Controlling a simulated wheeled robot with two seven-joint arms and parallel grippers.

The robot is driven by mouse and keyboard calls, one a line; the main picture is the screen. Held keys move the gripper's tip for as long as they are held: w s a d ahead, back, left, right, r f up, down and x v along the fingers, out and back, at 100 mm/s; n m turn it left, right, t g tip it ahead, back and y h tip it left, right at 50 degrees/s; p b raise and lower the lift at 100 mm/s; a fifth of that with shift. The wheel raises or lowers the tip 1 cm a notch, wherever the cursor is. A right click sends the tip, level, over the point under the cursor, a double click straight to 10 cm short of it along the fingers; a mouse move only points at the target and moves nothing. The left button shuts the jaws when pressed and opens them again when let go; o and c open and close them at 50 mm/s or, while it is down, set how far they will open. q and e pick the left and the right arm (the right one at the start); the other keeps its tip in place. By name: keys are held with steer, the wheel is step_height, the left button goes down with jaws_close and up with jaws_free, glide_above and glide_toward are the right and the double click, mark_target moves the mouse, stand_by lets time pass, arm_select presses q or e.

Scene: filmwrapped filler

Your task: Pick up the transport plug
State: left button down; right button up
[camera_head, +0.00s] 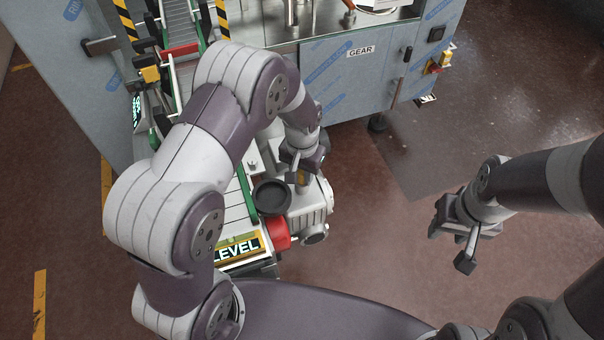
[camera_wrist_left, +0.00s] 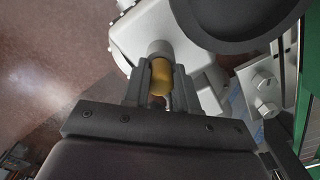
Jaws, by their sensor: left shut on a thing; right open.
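The transport plug (camera_wrist_left: 161,77) is a yellow-orange cylinder in the left wrist view. It sits against a pale grey round neck on a light grey housing (camera_wrist_left: 132,38). My left gripper (camera_wrist_left: 157,88) is shut on the plug, one dark finger on each side. In the head view this left gripper (camera_head: 300,176) is over the light grey gear unit (camera_head: 312,208), and a bit of the yellow plug (camera_head: 301,179) shows there. Whether the plug is still seated in the neck cannot be told. My right gripper (camera_head: 453,246) is open and empty above the floor at right.
A black round dish (camera_head: 271,197) and a red part (camera_head: 277,232) are close to my left gripper. A green-edged conveyor (camera_head: 243,190) with a LEVEL label (camera_head: 238,250) runs beside the unit. A film-wrapped machine (camera_head: 340,85) stands behind. The floor at right is clear.

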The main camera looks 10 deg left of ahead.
arm_select(q)
step_height(320, 180, up, 5)
steer(key=p, duration=0.3)
steer(key=shift+f+p, duration=0.1)
steer(key=shift+p, duration=0.3)
steer(key=s+d+r+p, duration=0.6)
steer(key=s+d, duration=0.1)
steer(key=d, duration=0.1)
steer(key=shift+s+d, duration=0.35)
steer(key=shift+s, duration=0.05)
steer(key=shift+r, duration=0.15)
step_height(320, 180, up, 3)
steer(key=p, duration=0.2)
steer(key=shift+p, duration=0.4)
